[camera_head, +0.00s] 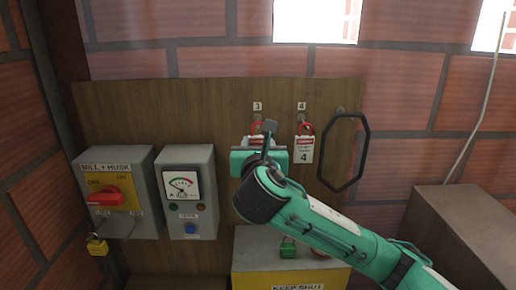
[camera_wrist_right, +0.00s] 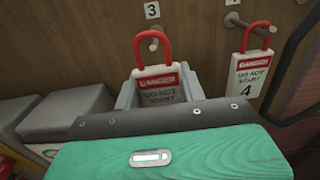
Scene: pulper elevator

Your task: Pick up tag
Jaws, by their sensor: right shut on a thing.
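A white danger tag with a red loop hangs at the peg numbered 3 on the wooden board; in the wrist view the tag (camera_wrist_right: 158,82) shows its upper part, and the peg end appears within its loop. In the head view only its red top (camera_head: 257,128) shows above my gripper. My right gripper (camera_wrist_right: 160,94) is shut on this tag, with grey fingers at its two sides; it also shows in the head view (camera_head: 260,146). The tag's lower part is hidden. A second tag (camera_head: 303,148), marked 4, hangs to the right; it also shows in the wrist view (camera_wrist_right: 248,74). My left gripper is not in view.
A black octagonal ring (camera_head: 344,152) hangs right of the tags. A mill and husk switch box (camera_head: 118,190) and a grey meter box (camera_head: 190,192) are at the left. Below is a yellow-fronted box (camera_head: 255,268) with a green padlock (camera_head: 288,248). A brown box (camera_head: 460,232) stands at the right.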

